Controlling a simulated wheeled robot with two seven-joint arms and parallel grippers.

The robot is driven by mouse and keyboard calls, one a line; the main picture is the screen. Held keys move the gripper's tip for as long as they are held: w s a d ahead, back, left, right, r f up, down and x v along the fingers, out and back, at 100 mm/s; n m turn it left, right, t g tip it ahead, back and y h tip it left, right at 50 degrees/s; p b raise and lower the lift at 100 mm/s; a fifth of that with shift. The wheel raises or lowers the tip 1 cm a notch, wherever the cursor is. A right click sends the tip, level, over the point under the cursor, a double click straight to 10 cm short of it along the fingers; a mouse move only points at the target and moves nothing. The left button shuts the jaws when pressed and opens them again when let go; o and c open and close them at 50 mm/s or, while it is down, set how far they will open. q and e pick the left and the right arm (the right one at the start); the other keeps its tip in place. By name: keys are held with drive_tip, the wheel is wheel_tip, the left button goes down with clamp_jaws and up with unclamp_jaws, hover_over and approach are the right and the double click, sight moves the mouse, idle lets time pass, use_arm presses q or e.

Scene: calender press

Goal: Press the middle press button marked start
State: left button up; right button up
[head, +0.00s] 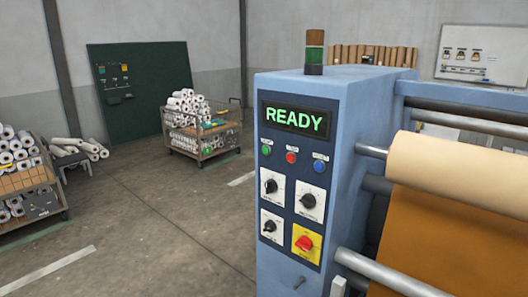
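The blue press cabinet (372,100) stands right of centre. Its front panel has a lit display (295,119) reading READY in green. Below it is a row of three round buttons: a green button (266,150) at left, a red button (291,157) in the middle and a blue button (319,165) at right. Small labels sit above them, too small to read surely, so I cannot tell which one says start. Neither of my grippers is in view, and nothing covers the buttons.
Below the buttons are several black rotary knobs (312,202) and a red switch on a yellow plate (305,243). Rollers with a cream roll (470,170) extend right. A cart of rolls (205,145) stands behind. The floor (150,230) left of the press is clear.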

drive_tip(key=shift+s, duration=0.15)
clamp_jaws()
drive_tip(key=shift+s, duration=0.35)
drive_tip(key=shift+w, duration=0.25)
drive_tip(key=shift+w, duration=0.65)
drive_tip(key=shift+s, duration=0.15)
